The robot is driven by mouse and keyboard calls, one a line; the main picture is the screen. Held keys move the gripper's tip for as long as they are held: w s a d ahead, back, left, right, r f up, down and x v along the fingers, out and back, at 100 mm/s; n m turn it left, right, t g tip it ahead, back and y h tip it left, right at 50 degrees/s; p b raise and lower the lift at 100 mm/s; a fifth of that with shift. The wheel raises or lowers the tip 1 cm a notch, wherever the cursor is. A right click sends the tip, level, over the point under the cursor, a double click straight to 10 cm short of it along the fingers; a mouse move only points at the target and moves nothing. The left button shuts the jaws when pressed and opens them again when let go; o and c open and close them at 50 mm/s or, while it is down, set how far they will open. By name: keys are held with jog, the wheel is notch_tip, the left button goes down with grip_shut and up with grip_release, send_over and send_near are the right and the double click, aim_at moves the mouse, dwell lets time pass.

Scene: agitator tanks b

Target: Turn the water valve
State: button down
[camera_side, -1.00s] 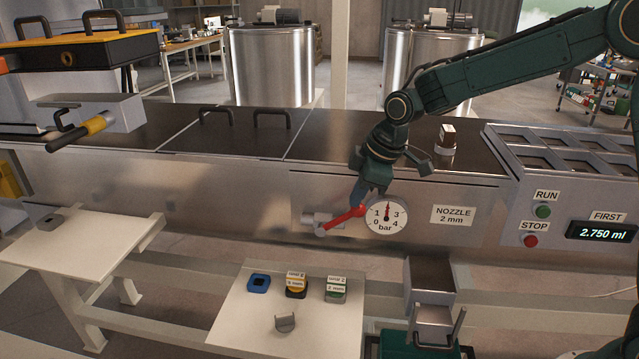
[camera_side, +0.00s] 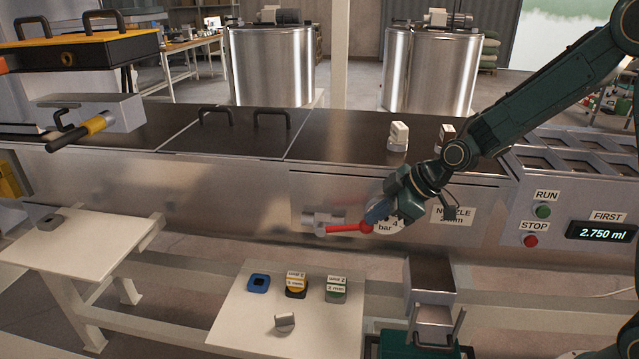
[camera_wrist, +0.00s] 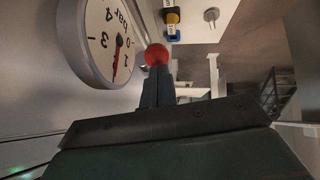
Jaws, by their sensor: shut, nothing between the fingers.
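The water valve (camera_side: 322,222) is a grey body on the front of the steel machine. Its red lever (camera_side: 345,229) points right and is nearly level. A round red knob (camera_side: 367,227) ends the lever. My gripper (camera_side: 376,213) is shut and empty, coming in from the upper right, with its fingertips at the knob. In the wrist view the knob (camera_wrist: 157,55) sits just beyond the closed fingertips (camera_wrist: 157,78); I cannot tell if they touch. The bar gauge (camera_wrist: 110,38) is left of the knob there; my gripper partly hides it in the side view.
The nozzle label (camera_side: 455,214) is partly behind my arm. The RUN button (camera_side: 543,211), STOP button (camera_side: 530,240) and a 2.750 ml display (camera_side: 602,231) are to the right. A small white table (camera_side: 245,325) with nozzle pieces stands below. Space in front of the lever is clear.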

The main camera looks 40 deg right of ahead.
jog(key=shift+s+d+f+t+y, duration=0.2)
jog(key=shift+f+t+y, duration=0.2)
jog(key=shift+f, duration=0.25)
jog(key=shift+s+d+f+t+y, duration=0.15)
jog(key=shift+f+t+y, duration=0.2)
jog(key=shift+f, duration=0.45)
jog(key=shift+s, duration=0.1)
jog(key=a+r+v, duration=0.1)
jog(key=v, duration=1.2)
jog(key=shift+w, duration=0.2)
jog(key=shift+r, duration=0.15)
